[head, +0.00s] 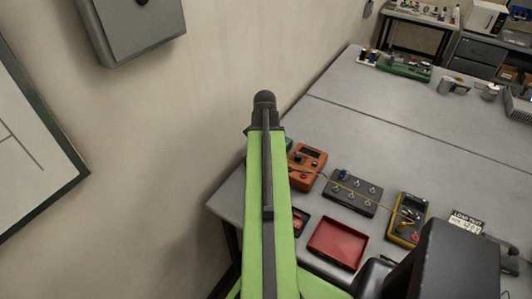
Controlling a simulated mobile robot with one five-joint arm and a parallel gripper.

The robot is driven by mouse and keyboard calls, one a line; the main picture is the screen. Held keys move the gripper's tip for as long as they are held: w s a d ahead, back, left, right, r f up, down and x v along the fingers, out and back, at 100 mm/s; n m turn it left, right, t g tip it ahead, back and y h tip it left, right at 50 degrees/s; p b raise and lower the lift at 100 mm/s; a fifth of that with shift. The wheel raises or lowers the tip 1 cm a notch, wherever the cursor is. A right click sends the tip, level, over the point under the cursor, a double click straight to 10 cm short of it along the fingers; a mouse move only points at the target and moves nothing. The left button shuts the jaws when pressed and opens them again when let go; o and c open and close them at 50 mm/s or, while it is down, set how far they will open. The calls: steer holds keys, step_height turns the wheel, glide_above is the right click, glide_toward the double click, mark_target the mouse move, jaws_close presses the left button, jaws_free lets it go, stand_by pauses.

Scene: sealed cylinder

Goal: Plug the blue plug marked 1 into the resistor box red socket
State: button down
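A dark grey box (350,194) with several round posts or knobs lies on the grey table; it may be the resistor box. A small blue piece (344,174) shows at its far left corner, but I cannot tell whether it is the plug marked 1. No red socket can be made out on this box. A yellow lead runs from near the grey box to a yellow meter (408,219). My green arm link rises through the middle of the view and hides part of the table. My gripper's fingers are not visible.
An orange instrument (305,166) stands left of the grey box. A red tray (338,243) lies in front, and a label sign (467,222) stands at right. A green board (404,65) is at the back. The table's middle is clear. A wall borders the left.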

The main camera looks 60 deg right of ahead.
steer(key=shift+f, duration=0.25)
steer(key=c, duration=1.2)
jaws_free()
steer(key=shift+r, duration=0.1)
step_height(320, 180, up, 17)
steer(key=p, duration=1.7)
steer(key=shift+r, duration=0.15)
